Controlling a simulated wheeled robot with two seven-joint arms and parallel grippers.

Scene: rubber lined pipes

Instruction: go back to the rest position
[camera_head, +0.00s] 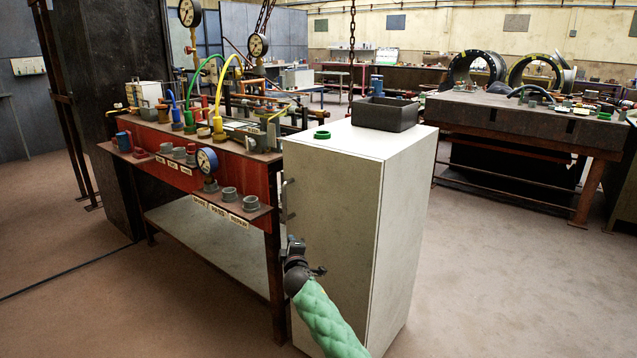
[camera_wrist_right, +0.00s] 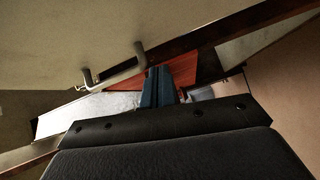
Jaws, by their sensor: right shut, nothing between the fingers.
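My right arm, in a green padded sleeve, reaches in from the bottom of the head view. Its gripper (camera_head: 294,244) is at the cabinet's left side, below the door handle (camera_head: 287,200). In the right wrist view the two dark blue fingers (camera_wrist_right: 159,82) are together with nothing between them. The grey bar handle (camera_wrist_right: 115,67) shows close to the left of the fingertips there, apart from them in the picture. The pale cabinet (camera_head: 338,215) stands upright and its door looks closed. My left gripper is in neither view.
A red workbench (camera_head: 205,178) with gauges, hoses and fittings adjoins the cabinet on the left. A dark tray (camera_head: 385,114) and a green ring (camera_head: 322,135) lie on the cabinet top. A heavy table (camera_head: 530,125) stands at the right. Floor (camera_head: 470,285) right of the cabinet is clear.

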